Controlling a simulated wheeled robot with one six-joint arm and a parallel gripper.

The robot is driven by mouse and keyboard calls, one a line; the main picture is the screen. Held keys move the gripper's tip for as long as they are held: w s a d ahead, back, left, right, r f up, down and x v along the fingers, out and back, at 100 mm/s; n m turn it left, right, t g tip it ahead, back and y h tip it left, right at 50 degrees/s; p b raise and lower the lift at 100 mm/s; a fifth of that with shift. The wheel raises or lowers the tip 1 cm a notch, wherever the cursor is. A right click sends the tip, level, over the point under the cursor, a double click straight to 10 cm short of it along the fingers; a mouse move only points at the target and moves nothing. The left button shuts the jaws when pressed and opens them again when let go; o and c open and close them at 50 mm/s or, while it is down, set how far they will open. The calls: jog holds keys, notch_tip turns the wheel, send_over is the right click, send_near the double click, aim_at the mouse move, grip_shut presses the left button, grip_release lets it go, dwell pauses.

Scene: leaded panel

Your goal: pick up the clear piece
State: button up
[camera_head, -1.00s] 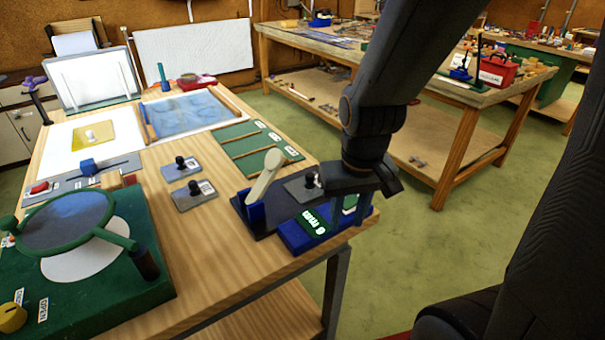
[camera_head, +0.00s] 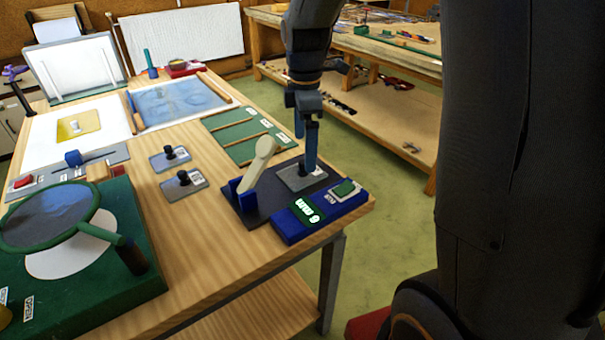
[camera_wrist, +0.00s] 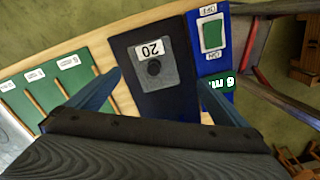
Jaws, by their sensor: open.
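A clear-grey square piece (camera_head: 302,177) with a dark knob lies on the dark base of a blue device (camera_head: 285,225). In the wrist view this piece (camera_wrist: 171,75) carries a "20" label, and its knob shows between my fingers. My gripper (camera_head: 306,150) is open above it, with one finger hiding part of the piece in the head view. In the wrist view my gripper (camera_wrist: 158,80) has a finger on either side of the piece. Two similar grey knobbed pieces (camera_head: 170,158) (camera_head: 184,184) lie on the table to the left. I cannot tell their glass apart by colour.
A cream lever (camera_head: 258,160) stands up just left of the piece. A green slotted board (camera_head: 240,136) lies behind it. A yellow piece (camera_head: 88,122) rests on a white sheet. A green stand with a round lens (camera_head: 50,218) fills the front left. The bench front is bare.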

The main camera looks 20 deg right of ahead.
aim_at(303, 162)
jog(key=shift+w+r+n, duration=0.1)
jog(key=shift+w+n, duration=0.6)
jog(key=shift+n, duration=0.2)
jog(key=shift+f, duration=0.2)
jog(key=shift+f+p, duration=1.35)
jog(key=shift+f, duration=2.3)
jog(key=c, duration=1.1)
